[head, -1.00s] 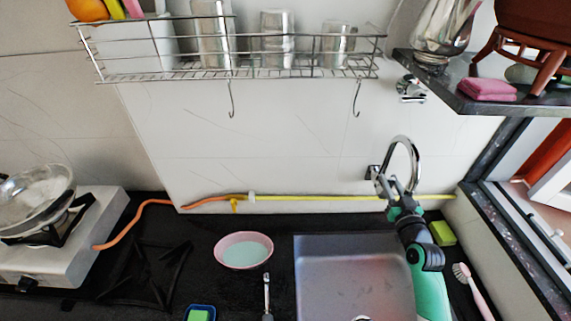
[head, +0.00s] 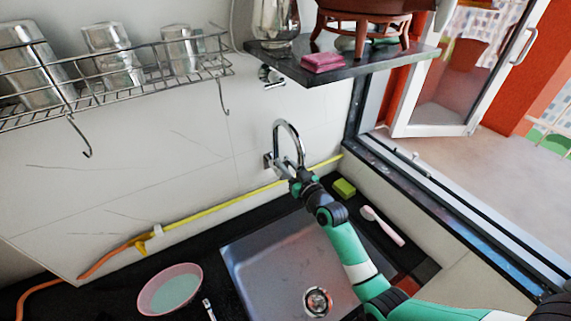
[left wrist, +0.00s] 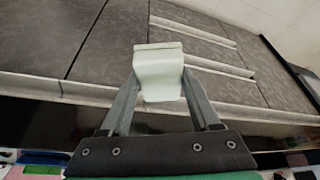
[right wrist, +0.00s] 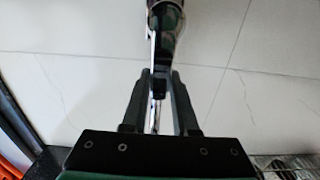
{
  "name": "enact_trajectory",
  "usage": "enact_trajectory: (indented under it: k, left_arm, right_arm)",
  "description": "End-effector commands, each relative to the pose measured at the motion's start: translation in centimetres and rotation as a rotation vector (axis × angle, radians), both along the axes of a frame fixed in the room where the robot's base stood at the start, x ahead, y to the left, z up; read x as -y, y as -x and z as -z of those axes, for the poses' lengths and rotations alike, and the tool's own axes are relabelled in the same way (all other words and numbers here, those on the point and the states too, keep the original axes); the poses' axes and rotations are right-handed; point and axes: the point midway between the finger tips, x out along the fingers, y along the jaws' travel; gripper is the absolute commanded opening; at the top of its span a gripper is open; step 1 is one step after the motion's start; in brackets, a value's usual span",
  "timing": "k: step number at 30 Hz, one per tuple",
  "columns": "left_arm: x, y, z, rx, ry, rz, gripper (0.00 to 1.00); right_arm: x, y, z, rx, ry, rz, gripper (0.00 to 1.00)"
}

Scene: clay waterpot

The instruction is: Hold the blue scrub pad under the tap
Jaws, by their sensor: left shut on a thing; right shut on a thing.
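The curved chrome tap (head: 290,128) rises from the wall behind the sink (head: 265,265). My right gripper (head: 297,178) is at the tap's lower part. In the right wrist view my right gripper (right wrist: 158,82) is shut on a thin metal part below the dark, shiny tap body (right wrist: 165,22). My left gripper (left wrist: 158,85) shows only in the left wrist view, shut on a pale mint block (left wrist: 158,75). The block looks pale rather than clearly blue, so I cannot tell whether it is the scrub pad. No water stream is visible.
A yellow-green sponge (head: 344,188) and a pink-handled brush (head: 383,226) lie right of the sink. A pink bowl (head: 170,290) stands at its left. A dark shelf (head: 340,66) and a wire rack (head: 120,72) overhang the counter. The sink basin is clear around its drain (head: 317,302).

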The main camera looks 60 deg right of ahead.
Motion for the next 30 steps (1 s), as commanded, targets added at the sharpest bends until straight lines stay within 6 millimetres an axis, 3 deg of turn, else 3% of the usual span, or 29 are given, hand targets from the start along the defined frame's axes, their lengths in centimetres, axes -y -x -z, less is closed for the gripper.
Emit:
enact_trajectory:
  k: [12,19,27,28,30]
  left_arm:
    - [0.0,0.0,0.0,0.0,0.0,0.0,0.0]
    - [0.0,0.0,0.7,0.0,0.0,0.0,0.0]
    - [0.0,0.0,0.7,0.0,0.0,0.0,0.0]
    - [0.0,0.0,0.7,0.0,0.0,0.0,0.0]
    - [0.0,0.0,0.7,0.0,0.0,0.0,0.0]
  right_arm:
    - [0.1,0.0,0.0,0.006,-0.007,0.001,0.0]
    - [1.5,0.9,0.3,0.143,-0.233,0.002,0.0]
    - [1.6,1.0,0.2,0.156,-0.257,0.001,0.0]
    - [1.6,1.0,0.2,0.156,-0.256,0.001,0.31]
    - [1.6,1.0,0.2,0.156,-0.256,0.0,0.44]
